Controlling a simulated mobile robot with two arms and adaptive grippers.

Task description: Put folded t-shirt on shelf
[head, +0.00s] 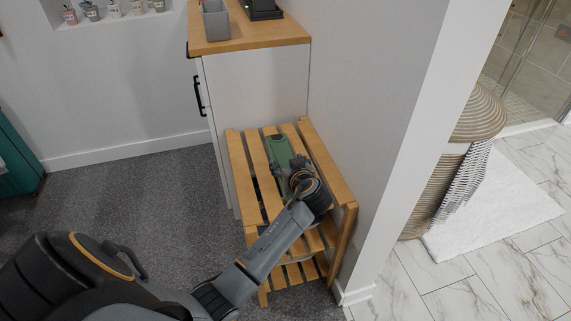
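A wooden slatted shelf (252,166) stands against the wall beside the white cabinet. A narrow green item, apparently the folded t-shirt (278,149), is at its top slats, running lengthwise along them. I cannot tell whether it rests fully on the slats. My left gripper (297,171) is over the near end of the green item, reaching in from the lower left. My wrist hides part of the fingers and of the item, so the grip is unclear. My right gripper is not in view.
The white cabinet (255,90) with a wooden top holds a grey bin (216,22) and a black object (262,9). A wall edge (400,150) stands right of the shelf. Beyond it are a woven basket (440,185) and a white mat (505,205). Grey carpet (140,200) at left is clear.

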